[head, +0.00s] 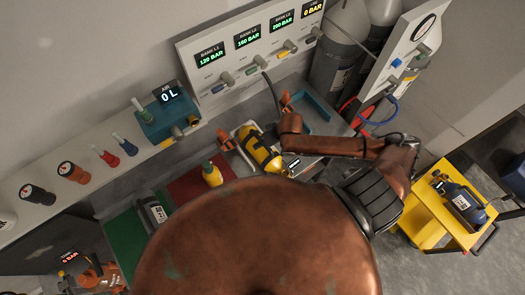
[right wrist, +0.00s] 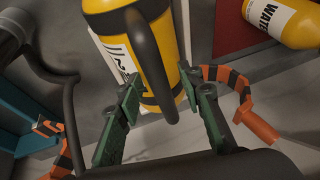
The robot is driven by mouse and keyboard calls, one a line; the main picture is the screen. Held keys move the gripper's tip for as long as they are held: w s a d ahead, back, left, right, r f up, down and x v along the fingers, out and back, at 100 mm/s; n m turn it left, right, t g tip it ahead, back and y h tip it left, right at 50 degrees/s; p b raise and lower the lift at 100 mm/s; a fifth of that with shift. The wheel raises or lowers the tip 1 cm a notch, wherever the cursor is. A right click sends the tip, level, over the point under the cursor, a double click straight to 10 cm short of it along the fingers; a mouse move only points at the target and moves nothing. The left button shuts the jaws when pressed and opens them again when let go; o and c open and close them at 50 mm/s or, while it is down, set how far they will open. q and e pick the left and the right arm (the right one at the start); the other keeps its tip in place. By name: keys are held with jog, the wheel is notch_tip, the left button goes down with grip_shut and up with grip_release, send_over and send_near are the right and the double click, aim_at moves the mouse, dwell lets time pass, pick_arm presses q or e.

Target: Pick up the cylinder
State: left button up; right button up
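The yellow cylinder (head: 255,146) with black bands lies tilted in a pale cradle between orange clamps on the bench in the head view. In the right wrist view the yellow cylinder (right wrist: 107,8) fills the upper middle, with a white label and a dark curved handle (right wrist: 150,60) in front. My right gripper (right wrist: 160,92) is open, with its green fingers on either side of the handle's lower end; I cannot tell whether they touch it. In the head view my right arm reaches over from the right and its fingers are hard to make out. My left gripper is not in view.
Orange-and-black clamp arms (right wrist: 228,78) curve close to the right finger. A grey cylinder (head: 153,212) is further left. A blue cylinder (head: 462,201) lies on a yellow cart (head: 425,232).

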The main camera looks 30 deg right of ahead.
jog(key=shift+c, duration=0.4)
grip_shut()
dwell(0.4)
